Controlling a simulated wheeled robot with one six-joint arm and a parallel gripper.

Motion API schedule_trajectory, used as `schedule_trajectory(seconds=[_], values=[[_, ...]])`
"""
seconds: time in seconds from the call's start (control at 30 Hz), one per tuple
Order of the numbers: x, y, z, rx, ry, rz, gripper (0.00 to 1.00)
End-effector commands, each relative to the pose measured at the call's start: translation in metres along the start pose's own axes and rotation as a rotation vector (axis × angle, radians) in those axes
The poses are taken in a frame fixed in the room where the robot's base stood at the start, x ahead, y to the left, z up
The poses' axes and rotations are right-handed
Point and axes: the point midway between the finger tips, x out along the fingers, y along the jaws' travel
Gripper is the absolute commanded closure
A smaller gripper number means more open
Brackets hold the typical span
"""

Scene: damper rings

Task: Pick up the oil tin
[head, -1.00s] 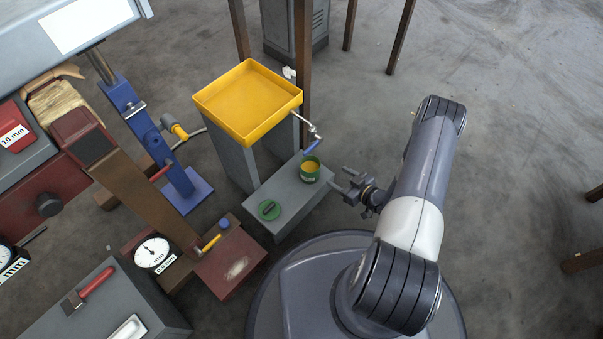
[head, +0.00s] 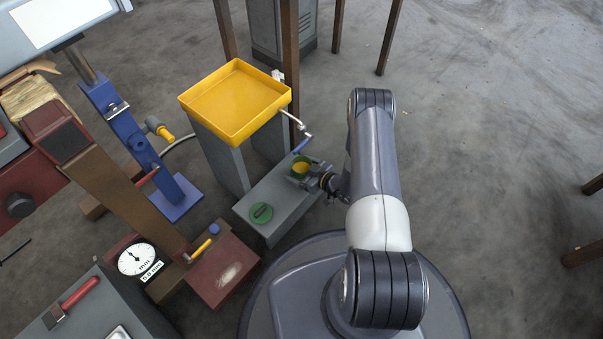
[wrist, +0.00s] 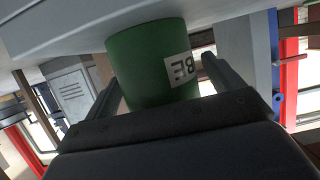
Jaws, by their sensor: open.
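The oil tin is likely the green tin (head: 301,167) with yellow contents and an open top, standing on a grey block (head: 283,208) below the yellow tray. In the wrist view the green tin (wrist: 150,62) carries a white label and sits between the two fingers. My gripper (head: 306,172) reaches it from the right, with its open fingers on either side of the tin. In the wrist view my gripper (wrist: 160,88) shows a finger on each side. Whether a finger touches the tin I cannot tell.
A green lid (head: 261,213) lies on the same block. The yellow tray (head: 235,100) stands above and behind, with a crank with a blue handle (head: 302,145) close to the tin. A dial gauge (head: 137,259) and a red-brown block (head: 222,270) are at left.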

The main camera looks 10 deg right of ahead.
Motion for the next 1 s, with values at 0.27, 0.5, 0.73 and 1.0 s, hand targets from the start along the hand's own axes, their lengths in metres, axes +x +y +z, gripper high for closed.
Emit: schedule_trajectory(seconds=[0.27,0.5,0.73,1.0], values=[[-0.0005,0.0001,-0.0002,0.000,0.000,0.000,0.28],[-0.0006,0.0000,-0.0001,0.000,0.000,0.000,0.47],[-0.0006,0.0000,0.0000,0.000,0.000,0.000,0.66],[-0.0016,0.0003,-0.0035,0.000,0.001,0.000,0.72]])
